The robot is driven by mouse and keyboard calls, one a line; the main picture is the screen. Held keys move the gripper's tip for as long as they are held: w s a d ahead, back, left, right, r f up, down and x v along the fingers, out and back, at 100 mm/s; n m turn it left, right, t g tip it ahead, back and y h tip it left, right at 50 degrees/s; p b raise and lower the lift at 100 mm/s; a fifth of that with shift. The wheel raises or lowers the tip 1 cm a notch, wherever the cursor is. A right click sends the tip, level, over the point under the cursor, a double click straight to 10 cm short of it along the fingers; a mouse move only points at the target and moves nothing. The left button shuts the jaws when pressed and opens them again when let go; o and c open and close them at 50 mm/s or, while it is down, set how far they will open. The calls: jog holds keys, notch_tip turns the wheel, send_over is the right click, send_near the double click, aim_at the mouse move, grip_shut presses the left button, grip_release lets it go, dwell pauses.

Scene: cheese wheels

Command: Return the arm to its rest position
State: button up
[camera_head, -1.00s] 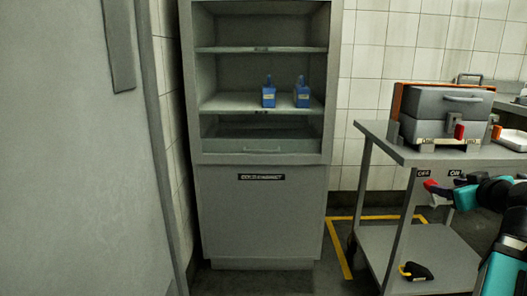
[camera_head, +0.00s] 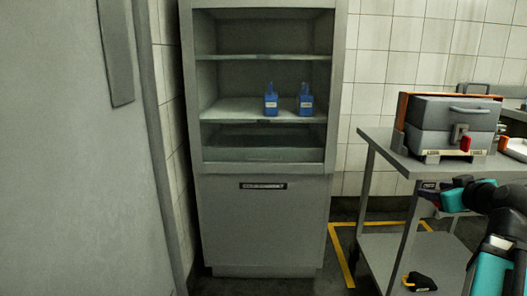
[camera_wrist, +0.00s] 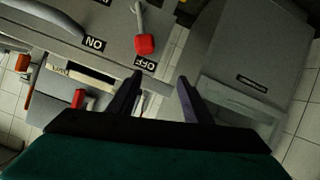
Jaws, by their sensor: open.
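My gripper (camera_head: 428,194) is at the right of the head view, beside the front edge of the grey work table (camera_head: 385,146). Its teal and black arm comes in from the lower right. In the wrist view my gripper (camera_wrist: 160,76) shows two dark fingers spread apart with nothing between them. Beyond the fingertips is a lever with a red knob (camera_wrist: 145,44), close to the OFF label and farther from the ON label. In the head view the gripper covers this part of the table front.
A grey case with a red latch (camera_head: 464,143) stands on the table. A grey cabinet (camera_head: 262,225) holds two blue bottles (camera_head: 271,101) on a shelf. A black and yellow item (camera_head: 420,282) lies on the table's lower shelf. Floor shows between cabinet and table.

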jog(key=w+a+f+n+g+y+p, duration=0.1)
jog(key=w+a+f+g+y+p, duration=0.1)
jog(key=w+a+f+p, duration=0.3)
jog(key=w+a+f+g+y+p, duration=0.1)
jog(key=w+a+f+y+p, duration=0.1)
jog(key=a+f+p, duration=0.4)
jog(key=s+a+f+n+g+y+p, duration=0.1)
jog(key=s+a+f+g+p, duration=0.15)
jog(key=a+f+p, duration=0.45)
jog(key=s+a+f+g+p, duration=0.1)
jog(key=a+f+g+p, duration=0.3)
jog(key=a, duration=0.5)
jog(key=s+a+f+g+p, duration=0.2)
jog(key=s+a+f+p, duration=0.3)
jog(key=s, duration=0.3)
jog(key=s+a+f+g+p, duration=0.3)
jog(key=s+a+f+p, duration=0.25)
jog(key=s, duration=0.35)
jog(key=s+d+f+m+g+h+p, duration=0.1)
jog(key=s+f+m+g+p, duration=0.1)
jog(key=s, duration=0.6)
jog(key=s+d+f+m+g+h+p, duration=0.1)
jog(key=s+d+f+g+h+p, duration=0.1)
jog(key=s, duration=0.7)
jog(key=shift+s+d+f+m+h, duration=0.2)
jog(key=shift+f+m+h, duration=0.15)
jog(key=shift+f, duration=0.2)
